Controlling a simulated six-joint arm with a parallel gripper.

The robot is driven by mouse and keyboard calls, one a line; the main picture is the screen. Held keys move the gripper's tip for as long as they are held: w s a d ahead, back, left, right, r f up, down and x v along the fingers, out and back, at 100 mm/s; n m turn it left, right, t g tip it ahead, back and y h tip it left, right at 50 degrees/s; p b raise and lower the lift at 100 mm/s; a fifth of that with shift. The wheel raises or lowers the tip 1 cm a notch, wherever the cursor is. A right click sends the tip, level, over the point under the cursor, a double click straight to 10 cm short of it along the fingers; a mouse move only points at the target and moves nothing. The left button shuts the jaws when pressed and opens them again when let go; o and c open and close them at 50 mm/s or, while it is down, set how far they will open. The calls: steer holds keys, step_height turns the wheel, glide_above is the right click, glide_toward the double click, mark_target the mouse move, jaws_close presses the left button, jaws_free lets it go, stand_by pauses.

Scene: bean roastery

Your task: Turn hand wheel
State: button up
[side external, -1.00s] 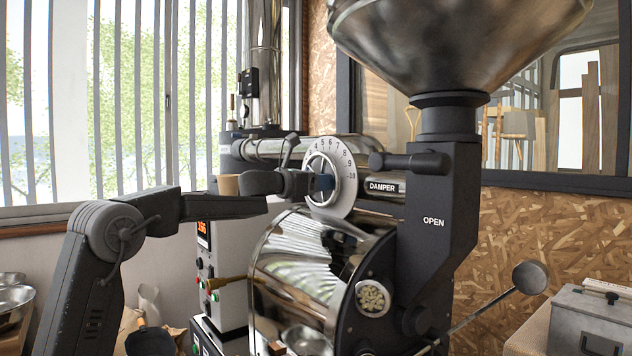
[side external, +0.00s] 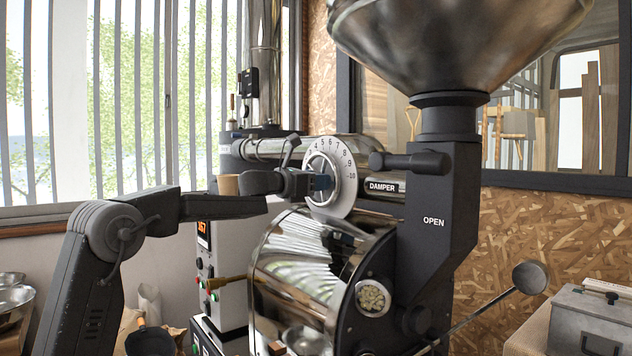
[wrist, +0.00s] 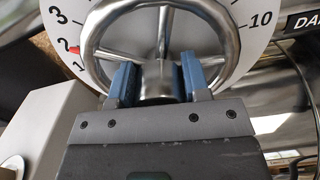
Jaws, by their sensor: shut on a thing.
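The hand wheel (wrist: 165,35) is a silvery spoked ring in front of a white numbered dial (wrist: 60,18), seen close in the wrist view. A red pointer (wrist: 75,50) shows by the 2 at the dial's left. My gripper (wrist: 157,75) has blue fingers on either side of a thick metal part at the wheel's lower side and is shut on it. In the side view my gripper (side external: 322,184) is at the wheel, in front of the dial (side external: 342,190), and hides much of the wheel.
The shiny roaster drum (side external: 300,260) lies below the dial. A DAMPER label (side external: 383,187) and black handle (side external: 410,162) are to its right. A grey control box (side external: 222,270) with a red display stands below my forearm. A large hopper (side external: 455,40) is above right.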

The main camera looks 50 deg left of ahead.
steer(key=m, duration=0.6)
steer(key=shift+m, duration=0.3)
steer(key=m, duration=0.3)
steer(key=shift+m, duration=1.9)
steer(key=o, duration=1.3)
